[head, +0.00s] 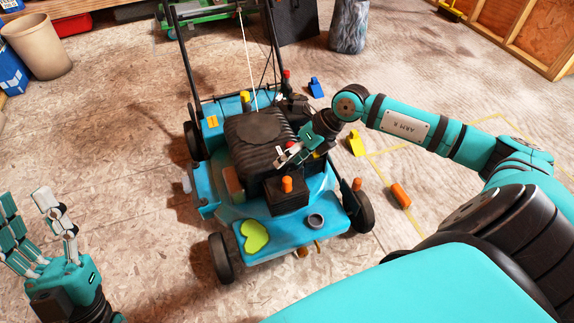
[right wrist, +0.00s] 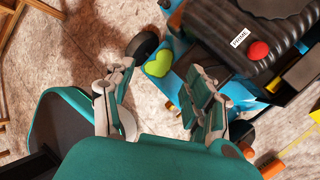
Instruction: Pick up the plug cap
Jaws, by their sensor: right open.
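No part is clearly marked as the plug cap. An orange cap (head: 287,184) stands upright on a black box at the front of the blue mower (head: 285,231), and I cannot tell if it is the plug cap. My right gripper (head: 290,155) is open over the right side of the black engine (head: 258,135), behind that orange cap and apart from it. In the right wrist view its spread fingers (right wrist: 158,85) have nothing between them. My left gripper (head: 32,220) is open and empty at the lower left, away from the mower.
A red primer bulb (right wrist: 259,50) sits beside a PRIME label. An orange cylinder (head: 400,196), a yellow piece (head: 356,144) and a blue piece (head: 316,88) lie on the floor right of the mower. A beige bin (head: 36,46) stands at the back left.

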